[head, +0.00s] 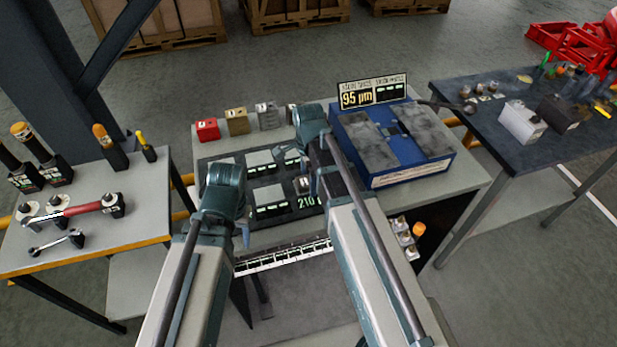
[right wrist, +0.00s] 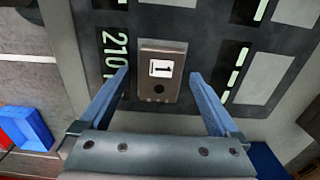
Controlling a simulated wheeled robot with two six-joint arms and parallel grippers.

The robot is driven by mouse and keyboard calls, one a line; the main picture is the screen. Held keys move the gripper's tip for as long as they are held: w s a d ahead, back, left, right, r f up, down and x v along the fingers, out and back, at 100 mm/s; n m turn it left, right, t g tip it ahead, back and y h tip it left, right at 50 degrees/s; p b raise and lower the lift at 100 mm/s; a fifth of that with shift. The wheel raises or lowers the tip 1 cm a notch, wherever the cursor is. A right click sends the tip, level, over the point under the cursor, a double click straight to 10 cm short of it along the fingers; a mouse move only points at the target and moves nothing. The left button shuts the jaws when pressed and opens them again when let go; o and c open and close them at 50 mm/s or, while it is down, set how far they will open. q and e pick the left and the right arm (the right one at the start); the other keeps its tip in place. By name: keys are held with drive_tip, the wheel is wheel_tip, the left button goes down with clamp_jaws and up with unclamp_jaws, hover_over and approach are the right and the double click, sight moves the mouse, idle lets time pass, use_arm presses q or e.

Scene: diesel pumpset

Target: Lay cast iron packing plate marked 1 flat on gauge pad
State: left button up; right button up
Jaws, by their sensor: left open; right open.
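The plate marked 1 (right wrist: 160,72) is a small grey-brown block with a white number label and dark holes. It lies on the dark board (right wrist: 195,105) beside the number 210. In the head view the plate (head: 302,186) is small and partly hidden by my right arm. My right gripper (right wrist: 165,100) is open, its blue fingers on either side of the plate with gaps. My left gripper (head: 244,236) is open near the board's front left and looks empty. A blue box (head: 440,140) with two grey slabs and a "95 µm" sign stands right; I cannot tell which surface is the gauge pad.
Red (head: 207,130), brass (head: 237,122) and grey (head: 267,115) blocks stand along the bench's back edge. A left table (head: 80,240) holds tools. A dark right table (head: 530,150) holds boxes and small parts. A striped scale (head: 285,256) runs along the front.

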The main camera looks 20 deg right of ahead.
use_arm(q)
drive_tip(key=shift+r, duration=0.1)
wheel_tip(320, 180, up, 14)
drive_tip(key=p, duration=1.3)
drive_tip(key=shift+p, duration=0.4)
use_arm(e)
wheel_tip(320, 180, up, 14)
use_arm(q)
wheel_tip(320, 180, up, 6)
drive_tip(key=p, duration=0.6)
use_arm(e)
wheel_tip(320, 180, up, 6)
drive_tip(key=shift+f, duration=0.1)
use_arm(q)
drive_tip(key=shift+f, duration=0.2)
